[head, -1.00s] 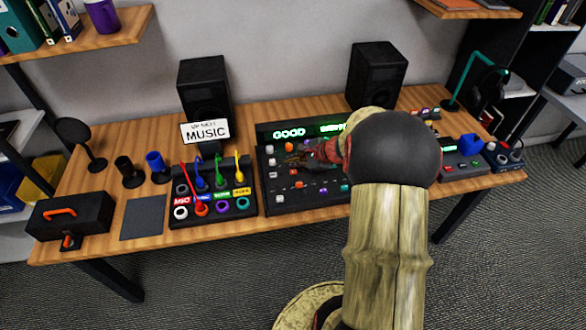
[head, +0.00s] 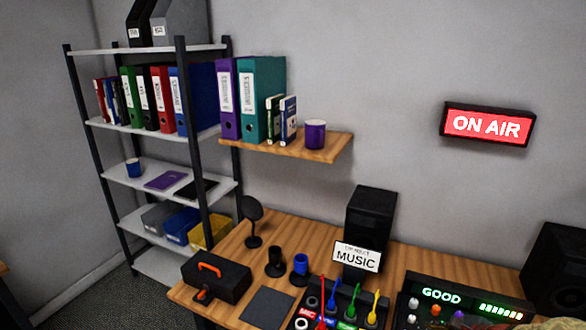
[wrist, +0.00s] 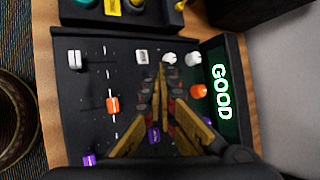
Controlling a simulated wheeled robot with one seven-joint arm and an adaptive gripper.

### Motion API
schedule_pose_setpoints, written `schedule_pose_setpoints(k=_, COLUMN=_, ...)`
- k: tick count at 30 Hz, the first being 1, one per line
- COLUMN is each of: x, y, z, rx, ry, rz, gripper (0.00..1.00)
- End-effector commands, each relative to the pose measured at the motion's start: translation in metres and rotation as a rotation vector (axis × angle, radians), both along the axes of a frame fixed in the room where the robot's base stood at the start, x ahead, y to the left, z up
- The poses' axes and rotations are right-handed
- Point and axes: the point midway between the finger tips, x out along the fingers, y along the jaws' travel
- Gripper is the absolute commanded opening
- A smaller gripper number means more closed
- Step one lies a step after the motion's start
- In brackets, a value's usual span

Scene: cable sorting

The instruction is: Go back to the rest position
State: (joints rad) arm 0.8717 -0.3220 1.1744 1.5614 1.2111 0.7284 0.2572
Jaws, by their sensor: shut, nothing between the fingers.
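My gripper (wrist: 163,85) shows in the wrist view, its two fingers closed together at the tips with nothing between them. It is over the black mixing console (wrist: 85,110), which has orange, white and purple controls and a lit GOOD display (wrist: 222,92). I cannot tell how far the fingertips are above the panel. In the head view the gripper is out of frame. The console's display (head: 440,294) and top edge show there at the lower right. The cable panel (head: 299,324) with red, blue, green and yellow cables is cut off at the bottom.
The wooden desk (head: 225,268) also holds a black case (head: 218,280), a dark mat (head: 265,308), cups, a MUSIC sign (head: 356,257) and speakers (head: 371,215). A wall shelf (head: 330,150) with binders hangs above. A lit ON AIR sign (head: 487,124) is on the wall.

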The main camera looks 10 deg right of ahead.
Motion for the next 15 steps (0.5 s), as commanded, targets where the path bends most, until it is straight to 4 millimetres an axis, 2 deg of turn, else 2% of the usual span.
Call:
schedule_pose_setpoints(k=1, x=-0.010, y=0.010, z=-0.010, rx=-0.005, ry=0.025, rz=0.042, gripper=0.00)
schedule_pose_setpoints(k=3, x=-0.027, y=0.025, z=-0.017, rx=-0.032, ry=0.063, rz=0.126, gripper=0.00)
schedule_pose_setpoints(k=5, x=-0.042, y=0.037, z=-0.014, rx=-0.069, ry=0.092, rz=0.210, gripper=0.00)
schedule_pose_setpoints(k=11, x=-0.084, y=0.091, z=0.025, rx=-0.255, ry=0.171, rz=0.571, gripper=0.00)
schedule_pose_setpoints(k=15, x=-0.116, y=0.135, z=0.065, rx=-0.439, ry=0.215, rz=0.877, gripper=0.00)
